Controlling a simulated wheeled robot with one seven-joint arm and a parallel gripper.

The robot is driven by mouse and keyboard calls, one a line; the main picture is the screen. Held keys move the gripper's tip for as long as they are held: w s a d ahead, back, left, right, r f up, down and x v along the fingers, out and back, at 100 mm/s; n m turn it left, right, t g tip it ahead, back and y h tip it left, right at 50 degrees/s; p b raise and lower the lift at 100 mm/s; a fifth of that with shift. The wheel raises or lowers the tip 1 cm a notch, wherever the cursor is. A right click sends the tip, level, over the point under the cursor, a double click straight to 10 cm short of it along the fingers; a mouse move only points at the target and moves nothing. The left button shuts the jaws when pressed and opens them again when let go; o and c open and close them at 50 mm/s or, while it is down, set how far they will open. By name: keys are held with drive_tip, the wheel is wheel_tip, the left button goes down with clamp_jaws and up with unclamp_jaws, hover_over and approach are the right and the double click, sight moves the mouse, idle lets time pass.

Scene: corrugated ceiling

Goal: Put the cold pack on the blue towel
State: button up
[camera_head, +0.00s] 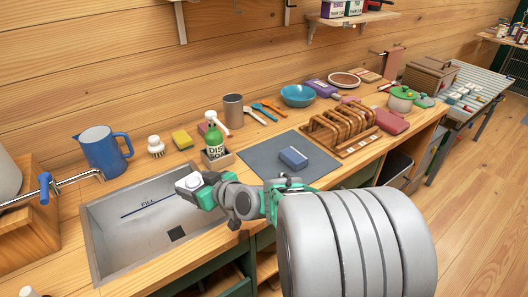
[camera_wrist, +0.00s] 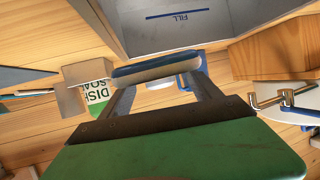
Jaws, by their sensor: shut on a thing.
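My gripper (camera_head: 194,187) is over the right part of the sink. In the wrist view my gripper (camera_wrist: 156,80) has both fingers against a flat blue-and-white thing (camera_wrist: 155,68), which appears to be the cold pack; only its edge shows there. In the head view it is a small pale shape (camera_head: 187,182) at the fingertips, partly hidden by them. A small folded blue block (camera_head: 293,157), which looks like the blue towel, lies on a slate-grey mat (camera_head: 262,160) to the right of the gripper, well apart from it.
A grey sink (camera_head: 140,215) lies under the gripper. A green dish soap bottle (camera_head: 215,142) stands between sink and mat. A blue jug (camera_head: 103,150) and the tap (camera_head: 70,182) are left. A wooden rack (camera_head: 340,128) stands right of the mat. The mat's front part is bare.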

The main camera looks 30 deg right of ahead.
drive_tip(key=d+r+h+b, duration=0.1)
drive_tip(key=d+r+b, duration=0.35)
drive_tip(key=d, duration=0.75)
drive_tip(key=s+d+r+m+b, duration=0.2)
drive_tip(key=s+d+r, duration=0.5)
drive_tip(key=s+d, duration=0.4)
drive_tip(key=p, duration=0.2)
hover_over(293, 154)
drive_tip(key=shift+t+h, duration=0.3)
drive_tip(key=shift+h, duration=0.1)
drive_tip(key=f, duration=0.8)
drive_tip(key=shift+s+a+f, duration=0.15)
drive_tip(key=shift+s+f, duration=0.1)
drive_tip(key=shift+f, duration=0.15)
drive_tip(key=shift+w+f, duration=0.15)
drive_tip(key=shift+f, duration=0.2)
drive_tip(key=shift+w+d+f, duration=0.1)
drive_tip(key=shift+d+f, duration=0.1)
drive_tip(key=shift+f, duration=1.6)
drive_tip(key=o, duration=1.7)
drive_tip(key=shift+c, duration=0.2)
